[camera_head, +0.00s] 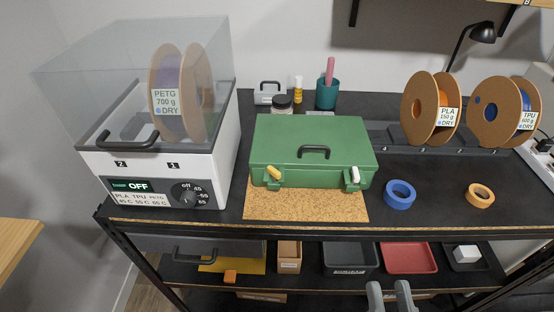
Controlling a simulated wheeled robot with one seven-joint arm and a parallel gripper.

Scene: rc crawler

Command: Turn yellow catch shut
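The yellow catch (275,173) is on the front left of a green case (315,142). It sits slanted, its upper end to the left, above a green bracket on the case front. A white catch (355,175) on the front right stands nearly upright over its own bracket. The case lid is down and has a dark handle on top. My gripper (389,292) shows at the bottom edge, low and to the right of the case, well away from the catch. Its two grey fingers are apart with nothing seen between them.
The case stands on a cork mat (305,205) on the black bench. A filament dryer (165,165) with a clear cover stands to the left. Blue tape (399,194) and orange tape (480,195) lie to the right. Below is a shelf with trays, including a red tray (408,258).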

